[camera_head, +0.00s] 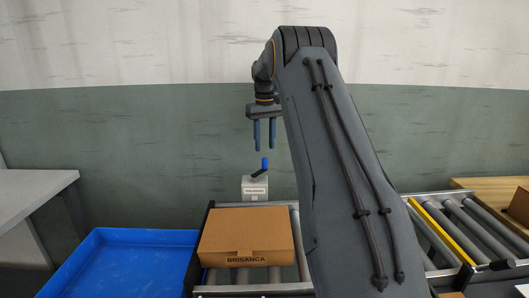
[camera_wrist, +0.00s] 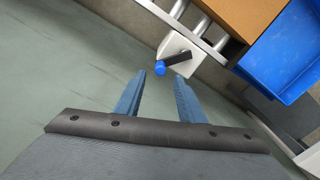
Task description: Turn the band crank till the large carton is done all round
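The large carton (camera_head: 246,240), brown and marked BRISANCA, lies on a roller table in the head view. Its edge also shows at the top of the wrist view (camera_wrist: 238,15). Behind it stands a pale labelled box with the band crank (camera_head: 259,172), a dark arm with a blue knob. In the wrist view the crank (camera_wrist: 176,59) lies just ahead of the fingertips, its blue knob at the left end. My gripper (camera_head: 264,148) points down above the crank, its blue fingers apart and empty. The fingers (camera_wrist: 160,82) do not touch the knob. No band is visible on the carton.
A blue tray (camera_head: 95,235) sits left of the roller table, with a grey table (camera_head: 35,185) beyond it. A roller conveyor with a yellow bar (camera_head: 440,231) runs at the right. Another carton (camera_head: 520,206) is cut by the right edge. The wall is close behind the crank.

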